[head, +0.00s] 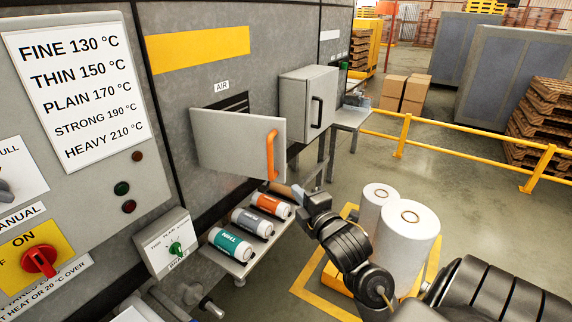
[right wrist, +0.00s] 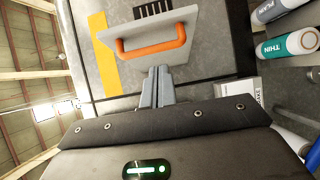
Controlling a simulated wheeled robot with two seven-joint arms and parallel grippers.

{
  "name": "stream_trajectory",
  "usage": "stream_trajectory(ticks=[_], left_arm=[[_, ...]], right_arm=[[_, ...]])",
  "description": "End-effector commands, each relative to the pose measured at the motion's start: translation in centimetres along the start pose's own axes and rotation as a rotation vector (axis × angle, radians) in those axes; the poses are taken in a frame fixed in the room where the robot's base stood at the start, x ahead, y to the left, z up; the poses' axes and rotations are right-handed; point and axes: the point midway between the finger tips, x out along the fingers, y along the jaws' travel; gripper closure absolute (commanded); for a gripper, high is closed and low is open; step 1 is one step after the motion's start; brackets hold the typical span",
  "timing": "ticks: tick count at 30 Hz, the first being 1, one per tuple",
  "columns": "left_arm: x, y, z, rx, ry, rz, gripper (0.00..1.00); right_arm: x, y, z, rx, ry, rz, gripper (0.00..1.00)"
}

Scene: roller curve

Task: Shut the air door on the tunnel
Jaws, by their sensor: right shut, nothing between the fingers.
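The air door (head: 235,143) is a light grey panel with an orange handle (head: 271,155), under the AIR label (head: 222,86) on the tunnel wall. It stands open, swung out from the wall, with dark vent slots (head: 235,103) showing behind it. In the right wrist view the door (right wrist: 150,40) and its handle (right wrist: 150,48) lie just ahead of the fingers. My right gripper (head: 283,189) is shut and empty, just below the door's lower right corner in the head view. It also shows in the right wrist view (right wrist: 157,75), apart from the handle. My left gripper is not in view.
A shelf (head: 240,268) below the door holds several labelled cylinders (head: 271,205). A grey cabinet (head: 306,98) with a black handle is on the wall to the right. A yellow rail (head: 455,145) runs behind.

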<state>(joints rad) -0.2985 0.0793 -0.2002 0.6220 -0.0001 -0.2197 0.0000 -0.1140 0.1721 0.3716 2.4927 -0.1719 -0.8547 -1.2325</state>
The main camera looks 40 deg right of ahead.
Motion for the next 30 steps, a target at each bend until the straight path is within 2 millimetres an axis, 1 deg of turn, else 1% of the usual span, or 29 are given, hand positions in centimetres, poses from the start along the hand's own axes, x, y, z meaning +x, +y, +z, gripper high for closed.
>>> stream_trajectory(ticks=[2,5,8,11,17,18,19,24,28,30], left_arm=[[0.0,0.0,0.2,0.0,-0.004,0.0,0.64],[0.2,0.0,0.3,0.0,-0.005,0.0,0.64],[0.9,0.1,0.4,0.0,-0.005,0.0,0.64],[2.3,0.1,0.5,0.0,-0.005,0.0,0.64],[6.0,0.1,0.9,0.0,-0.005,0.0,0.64],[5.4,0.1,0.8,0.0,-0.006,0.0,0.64],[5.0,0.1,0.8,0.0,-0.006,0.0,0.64],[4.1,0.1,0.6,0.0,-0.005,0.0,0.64],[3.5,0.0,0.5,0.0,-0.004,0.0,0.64],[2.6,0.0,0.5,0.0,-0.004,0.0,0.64]], right_arm=[[-0.2,0.5,0.0,-0.01,-0.001,0.009,1.0],[-0.2,0.4,0.0,-0.011,0.0,0.01,1.0],[0.2,0.2,-0.1,-0.01,0.003,0.012,1.0],[0.8,-0.1,-0.1,-0.011,0.008,0.013,1.0],[2.4,-0.4,0.0,-0.013,0.002,0.016,1.0],[3.1,0.2,0.0,-0.008,-0.001,0.012,1.0],[3.9,0.5,0.0,-0.004,-0.002,0.009,1.0],[7.6,0.7,0.0,-0.002,0.0,0.006,1.0],[10.1,0.8,0.0,-0.002,0.0,0.007,1.0],[10.8,0.9,1.0,-0.009,-0.003,0.005,1.0]])
